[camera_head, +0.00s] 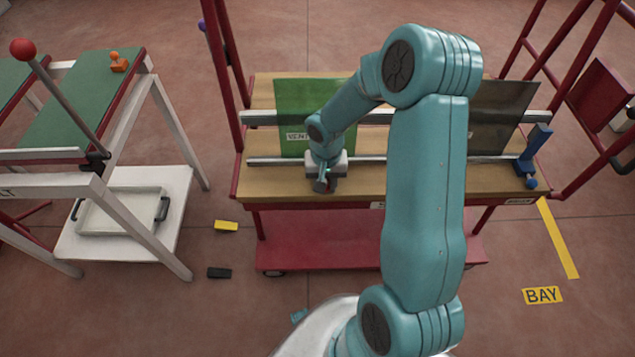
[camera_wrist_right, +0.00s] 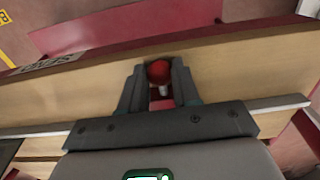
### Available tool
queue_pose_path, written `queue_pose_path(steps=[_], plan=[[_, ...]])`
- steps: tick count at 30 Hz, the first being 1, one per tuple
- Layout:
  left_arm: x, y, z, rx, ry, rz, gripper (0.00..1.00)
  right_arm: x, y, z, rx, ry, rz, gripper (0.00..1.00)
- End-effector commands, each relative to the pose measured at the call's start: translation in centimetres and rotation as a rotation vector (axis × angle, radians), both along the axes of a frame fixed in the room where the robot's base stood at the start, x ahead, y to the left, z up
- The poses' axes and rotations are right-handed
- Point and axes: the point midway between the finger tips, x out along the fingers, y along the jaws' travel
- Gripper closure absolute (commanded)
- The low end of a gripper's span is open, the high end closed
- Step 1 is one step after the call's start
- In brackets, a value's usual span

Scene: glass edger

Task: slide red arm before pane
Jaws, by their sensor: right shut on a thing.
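In the right wrist view the red arm (camera_wrist_right: 158,72) shows as a red ball tip with a pale stem and a red part below. It sits between the two fingers of my right gripper (camera_wrist_right: 158,85), which is shut on it. In the head view my right gripper (camera_head: 325,184) is at the cart's front rail, in front of the green pane (camera_head: 290,100); it hides the red arm there. The green pane stands upright at the left of the cart, partly covered by my arm. A dark pane (camera_head: 502,105) stands at the right. My left gripper is out of view.
The wooden cart bed (camera_head: 460,183) has two metal rails and red uprights. A blue arm (camera_head: 535,155) stands at the front rail's right end. Left is a white-framed table (camera_head: 150,95) with a red-ball lever (camera_head: 22,49). Yellow and black blocks lie on the floor between.

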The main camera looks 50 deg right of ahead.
Motion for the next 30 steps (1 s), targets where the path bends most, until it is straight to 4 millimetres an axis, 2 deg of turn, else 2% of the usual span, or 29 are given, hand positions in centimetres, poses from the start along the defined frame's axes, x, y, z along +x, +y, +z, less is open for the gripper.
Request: queue_pose_path(steps=[6,7,9,17,20,23,30], plan=[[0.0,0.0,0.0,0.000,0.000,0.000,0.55,0.0,0.0,0.0,0.000,0.001,0.000,1.00],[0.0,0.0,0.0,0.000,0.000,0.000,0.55,0.0,0.0,0.0,0.000,0.001,-0.001,0.63],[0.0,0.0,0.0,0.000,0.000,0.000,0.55,0.0,0.0,0.0,0.000,0.001,-0.001,0.43],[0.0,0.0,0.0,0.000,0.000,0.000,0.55,0.0,0.0,0.0,0.000,0.000,-0.001,0.43],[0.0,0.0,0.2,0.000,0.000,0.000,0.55,0.1,0.0,0.6,-0.001,-0.002,-0.001,0.43],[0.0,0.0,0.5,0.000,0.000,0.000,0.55,0.1,0.0,2.2,-0.002,-0.003,-0.001,0.43],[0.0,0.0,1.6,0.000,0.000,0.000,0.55,0.2,0.0,8.5,-0.003,-0.007,0.000,0.43]])
